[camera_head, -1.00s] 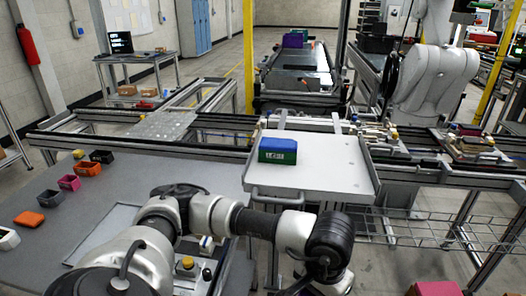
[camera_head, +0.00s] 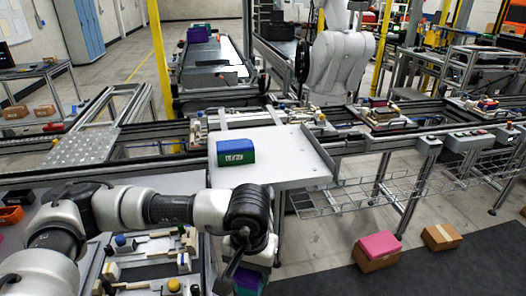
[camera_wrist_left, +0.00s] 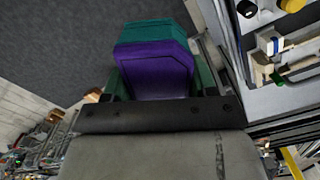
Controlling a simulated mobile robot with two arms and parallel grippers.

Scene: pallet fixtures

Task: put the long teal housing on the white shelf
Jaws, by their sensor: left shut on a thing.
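My left gripper (camera_head: 243,262) is shut on a long teal housing with a purple part (camera_wrist_left: 155,38). In the left wrist view its teal body lies beyond the purple face, between the dark fingers. In the head view the housing (camera_head: 248,282) shows only partly, below my wrist at the bottom edge. The white shelf (camera_head: 285,160) is at the middle, beyond and above the gripper. A blue and green housing (camera_head: 236,153) sits on its left part. The held housing is apart from the shelf. My right gripper is not in view.
The shelf's right part is bare. A wire rack (camera_head: 345,195) runs right of the shelf. Cardboard boxes stand on the floor, one with a pink thing on top (camera_head: 379,246). A fixture with small parts (camera_head: 150,262) lies left of my gripper.

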